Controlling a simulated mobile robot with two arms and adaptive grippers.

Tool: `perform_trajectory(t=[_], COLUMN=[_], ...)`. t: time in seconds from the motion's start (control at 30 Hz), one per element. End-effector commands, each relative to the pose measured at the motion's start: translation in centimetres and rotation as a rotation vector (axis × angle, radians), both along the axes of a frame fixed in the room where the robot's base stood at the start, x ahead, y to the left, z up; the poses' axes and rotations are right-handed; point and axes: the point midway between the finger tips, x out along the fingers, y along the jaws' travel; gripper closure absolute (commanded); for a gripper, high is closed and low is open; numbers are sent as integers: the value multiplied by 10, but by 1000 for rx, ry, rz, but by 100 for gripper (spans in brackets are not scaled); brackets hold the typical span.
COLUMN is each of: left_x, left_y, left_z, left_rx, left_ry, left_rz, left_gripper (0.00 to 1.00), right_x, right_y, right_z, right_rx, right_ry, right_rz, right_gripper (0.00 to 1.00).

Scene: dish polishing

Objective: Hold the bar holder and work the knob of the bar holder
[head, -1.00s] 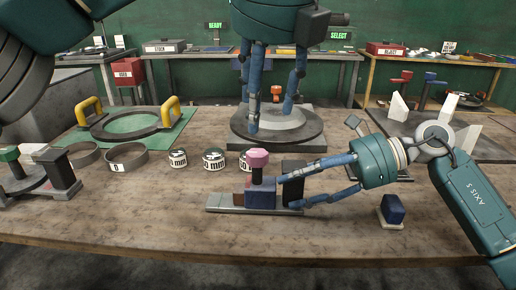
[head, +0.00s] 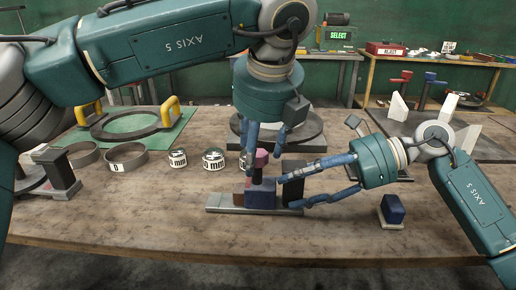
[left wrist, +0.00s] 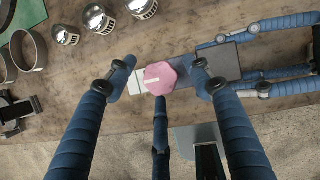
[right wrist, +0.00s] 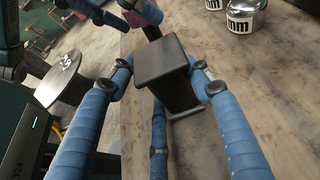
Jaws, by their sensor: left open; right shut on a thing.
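The bar holder (head: 226,202) lies on the front middle of the bench, a grey base with a blue block and a dark upright block at its right end (head: 292,186). Its pink knob (head: 261,158) stands on a post and shows from above in the left wrist view (left wrist: 160,78). My left gripper (head: 265,175) is open above the holder, its blue fingers on both sides of the knob, apart from it in the left wrist view. My right gripper (head: 291,190) is shut on the dark end block, which also shows between its fingers in the right wrist view (right wrist: 163,62).
Several small round gauges (head: 214,159) stand behind the holder, with metal rings (head: 128,158) to their left. A blue block on a small base (head: 392,211) stands at the right. A round plate (head: 310,132) is behind my left gripper. The front bench strip is clear.

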Motion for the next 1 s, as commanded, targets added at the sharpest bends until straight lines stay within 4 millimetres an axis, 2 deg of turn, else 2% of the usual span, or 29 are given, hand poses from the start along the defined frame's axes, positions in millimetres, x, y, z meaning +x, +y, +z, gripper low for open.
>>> perform_trajectory(t=[0.17,0.4,0.77,1.0], left_x=[0,0,1,2], left_y=[0,0,0,1], left_z=[0,0,2,2], left_rx=[0,-1,-6,-14], left_ry=[0,-2,-5,-6], left_rz=[0,1,-22,-138], left_gripper=[48,90,91,91], right_x=[0,0,-2,-3], right_y=[-1,0,1,1], right_z=[-4,-4,-4,-4], right_rx=[-6,-6,-6,-6], right_ry=[5,5,4,4], right_rz=[-1,1,7,9], right_gripper=[74,74,74,74])
